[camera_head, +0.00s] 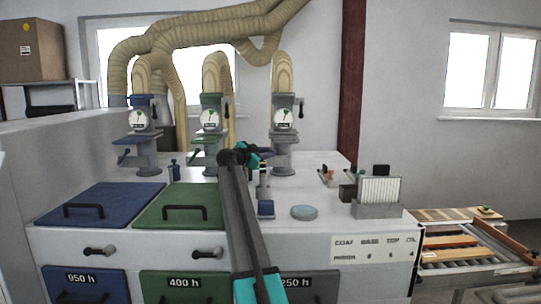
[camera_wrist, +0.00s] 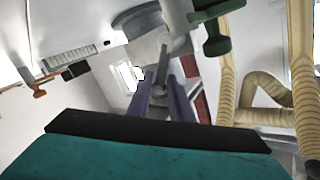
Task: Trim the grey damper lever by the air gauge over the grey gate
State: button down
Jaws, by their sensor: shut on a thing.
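The grey gate (camera_head: 284,158) stands at the right of the three gates on the bench. Its round white air gauge (camera_head: 283,117) faces me above it; the needle is too small to read. My gripper (camera_head: 268,154) is at the left side of the grey gate. In the wrist view my gripper's (camera_wrist: 163,88) two slate-purple fingers are shut on a thin grey bar, the grey damper lever (camera_wrist: 162,62), below the grey gate's body (camera_wrist: 150,45). In the head view my arm and fingers mostly hide this lever.
The green gate (camera_head: 209,155) and blue gate (camera_head: 145,150) stand to the left, with tan hoses (camera_head: 190,45) above. A round pale dish (camera_head: 304,212) and a card rack (camera_head: 378,195) are on the right of the bench.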

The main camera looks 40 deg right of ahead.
dwell(0.3)
jog(key=c, duration=1.8)
grip_release()
jog(key=shift+a, duration=0.2)
jog(key=b+v, duration=0.5)
jog(key=v, duration=0.6)
jog(key=shift+a, duration=0.35)
jog(key=shift+s+r, duration=0.1)
jog(key=shift+r, duration=0.05)
